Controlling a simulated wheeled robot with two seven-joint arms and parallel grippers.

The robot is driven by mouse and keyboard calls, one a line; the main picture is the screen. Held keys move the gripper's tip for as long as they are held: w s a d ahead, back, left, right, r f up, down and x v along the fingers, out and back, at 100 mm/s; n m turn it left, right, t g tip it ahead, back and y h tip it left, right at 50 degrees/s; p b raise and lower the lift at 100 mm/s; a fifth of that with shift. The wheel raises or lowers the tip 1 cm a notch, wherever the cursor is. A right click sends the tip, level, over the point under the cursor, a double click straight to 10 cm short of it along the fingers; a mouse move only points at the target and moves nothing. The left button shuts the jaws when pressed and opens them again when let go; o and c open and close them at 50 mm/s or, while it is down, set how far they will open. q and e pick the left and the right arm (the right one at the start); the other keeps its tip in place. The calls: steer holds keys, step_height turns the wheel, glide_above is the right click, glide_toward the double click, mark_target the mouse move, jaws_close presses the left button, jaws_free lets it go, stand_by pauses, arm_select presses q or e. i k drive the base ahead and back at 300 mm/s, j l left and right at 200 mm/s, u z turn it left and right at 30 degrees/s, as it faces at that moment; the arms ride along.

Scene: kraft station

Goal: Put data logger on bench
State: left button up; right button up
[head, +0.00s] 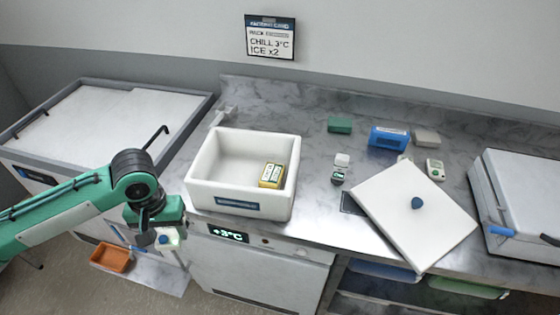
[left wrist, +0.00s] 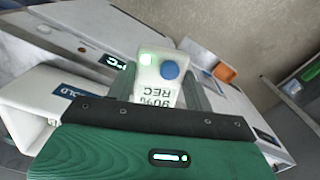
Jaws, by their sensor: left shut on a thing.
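The data logger (head: 172,238) is a small white device with a blue button. The marble-patterned bench (head: 315,205) runs along the wall. My right gripper is not in view.
The open foam box (head: 243,208) stands on the bench with a yellow pack (head: 271,175) inside. Its lid (head: 415,225) with a blue knob lies at right. Small items (head: 389,138) stand behind it. Bare bench lies right of the box. An orange bin (head: 110,257) sits low at left.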

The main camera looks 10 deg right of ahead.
mark_target(181, 177)
steer(key=i+j, duration=0.7)
steer(key=i, duration=0.2)
steer(key=k+j+u, duration=0.05)
